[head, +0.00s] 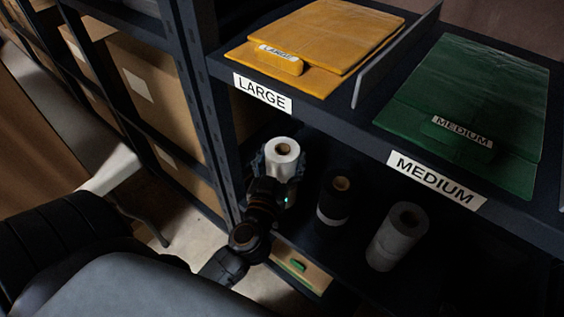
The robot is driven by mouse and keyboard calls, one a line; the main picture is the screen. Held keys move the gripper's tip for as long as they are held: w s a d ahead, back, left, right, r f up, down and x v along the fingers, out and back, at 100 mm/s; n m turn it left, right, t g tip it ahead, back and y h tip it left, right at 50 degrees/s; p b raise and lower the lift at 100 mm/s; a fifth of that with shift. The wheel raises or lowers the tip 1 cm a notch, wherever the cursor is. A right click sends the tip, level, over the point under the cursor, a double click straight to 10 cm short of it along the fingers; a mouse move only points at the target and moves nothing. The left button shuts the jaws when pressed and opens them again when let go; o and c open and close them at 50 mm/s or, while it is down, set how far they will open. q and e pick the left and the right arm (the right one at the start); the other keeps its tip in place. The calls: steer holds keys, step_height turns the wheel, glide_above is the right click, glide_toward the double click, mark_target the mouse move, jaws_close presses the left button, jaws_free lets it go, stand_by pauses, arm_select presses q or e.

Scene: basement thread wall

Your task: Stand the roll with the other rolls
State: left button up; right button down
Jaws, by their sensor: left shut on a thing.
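A white roll (283,152) with a brown core stands upright in my left gripper (279,172), at the left end of the lower shelf. The gripper's dark fingers are shut around it and hide much of its side. I cannot tell whether its base touches the shelf. To its right a black roll (338,191) with a paler lower part stands upright on the lower shelf (355,256). A grey roll (398,236) stands upright further right and nearer. The white roll is apart from both. My right gripper is not in view.
The upper shelf carries yellow envelopes (325,35) above a LARGE label (262,93) and green envelopes (480,100) above a MEDIUM label (436,180). Its edge overhangs the rolls. A dark upright post (203,110) stands left of the gripper. Cardboard boxes (150,85) fill the left rack.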

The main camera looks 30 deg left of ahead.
arm_select(q)
steer(key=shift+f, duration=0.4)
arm_select(e)
steer(key=shift+w+a+r+t+y, duration=0.15)
steer(key=shift+w+a+r+t, duration=0.1)
steer(key=shift+w+r+t, duration=0.4)
steer(key=shift+w+a+r+t+y, duration=0.15)
steer(key=shift+w+a+r+t, duration=0.1)
steer(key=shift+w+r+t, duration=0.35)
arm_select(q)
steer(key=shift+f, duration=0.2)
arm_select(e)
steer(key=shift+w+f, duration=0.1)
steer(key=shift+w, duration=0.05)
arm_select(q)
steer(key=o, duration=1.8)
steer(key=shift+s+r, duration=0.1)
steer(key=shift+s, duration=0.05)
steer(key=v, duration=1.1)
steer(key=shift+s+d+r, duration=0.15)
steer(key=shift+s, duration=0.2)
arm_select(e)
steer(key=shift+s+d+f+g, duration=0.25)
steer(key=shift+s+f+g, duration=0.35)
steer(key=shift+s+g, duration=0.05)
